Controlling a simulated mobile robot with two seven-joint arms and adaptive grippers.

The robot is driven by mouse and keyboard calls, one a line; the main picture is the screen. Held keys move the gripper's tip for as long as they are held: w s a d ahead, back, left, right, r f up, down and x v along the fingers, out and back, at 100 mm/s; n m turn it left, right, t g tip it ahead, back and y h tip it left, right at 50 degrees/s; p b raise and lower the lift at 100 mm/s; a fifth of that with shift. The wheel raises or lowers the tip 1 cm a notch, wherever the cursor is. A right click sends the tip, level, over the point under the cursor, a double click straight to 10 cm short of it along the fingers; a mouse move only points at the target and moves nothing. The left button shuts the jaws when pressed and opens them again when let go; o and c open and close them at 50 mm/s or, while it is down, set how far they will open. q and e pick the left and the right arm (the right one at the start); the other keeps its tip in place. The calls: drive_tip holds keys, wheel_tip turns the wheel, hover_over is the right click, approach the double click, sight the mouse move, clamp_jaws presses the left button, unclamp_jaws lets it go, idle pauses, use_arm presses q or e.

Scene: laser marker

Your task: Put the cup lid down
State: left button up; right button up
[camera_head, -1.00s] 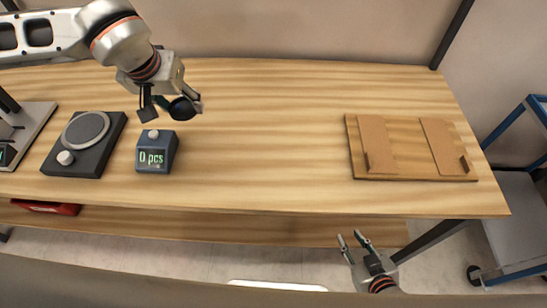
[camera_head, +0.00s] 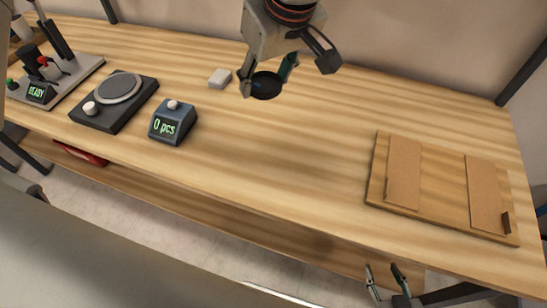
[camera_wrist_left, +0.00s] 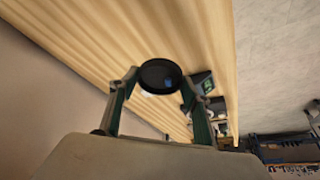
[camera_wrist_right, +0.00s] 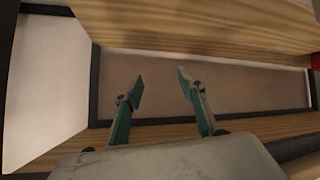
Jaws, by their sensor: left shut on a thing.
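The cup lid (camera_head: 266,86) is a round black disc. My left gripper (camera_head: 266,80) is shut on it and holds it over the back middle of the wooden table, apart from the tabletop as far as I can tell. In the left wrist view the lid (camera_wrist_left: 161,75) sits between the fingertips of the left gripper (camera_wrist_left: 158,82). My right gripper (camera_head: 385,274) is below the table's front edge at the lower right. In the right wrist view the right gripper (camera_wrist_right: 160,88) is open and empty.
A wooden board with two brown panels (camera_head: 445,210) lies at the right of the table (camera_head: 290,150). A counter reading "0 pcs" (camera_head: 173,123), a dark device with a round plate (camera_head: 113,104) and a marking machine (camera_head: 60,82) stand at left. A small white block (camera_head: 220,78) lies nearby. The middle is clear.

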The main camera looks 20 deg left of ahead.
use_arm(q)
drive_tip(key=s+d+n, duration=0.1)
drive_tip(key=r+n+g+b, duration=0.1)
drive_tip(key=n, duration=0.1)
drive_tip(key=shift+s+d+y, duration=0.35)
drive_tip(key=shift+y, duration=0.05)
drive_tip(key=shift+s+f+n, duration=0.1)
drive_tip(key=shift+f+n, duration=0.2)
wheel_tip(320, 180, down, 14)
drive_tip(key=b, duration=0.3)
drive_tip(key=shift+f, duration=0.45)
wheel_tip(320, 180, down, 4)
drive_tip(key=shift+f+b, duration=0.1)
drive_tip(key=shift+b, duration=0.55)
drive_tip(key=o, duration=0.9)
use_arm(e)
drive_tip(key=shift+w+a+f, duration=0.2)
drive_tip(key=shift+a+f, duration=0.05)
drive_tip(key=shift+f, duration=0.2)
drive_tip(key=shift+w+a+f, duration=0.2)
drive_tip(key=shift+a+f, duration=0.05)
drive_tip(key=shift+f, duration=0.15)
drive_tip(key=shift+f, duration=0.1)
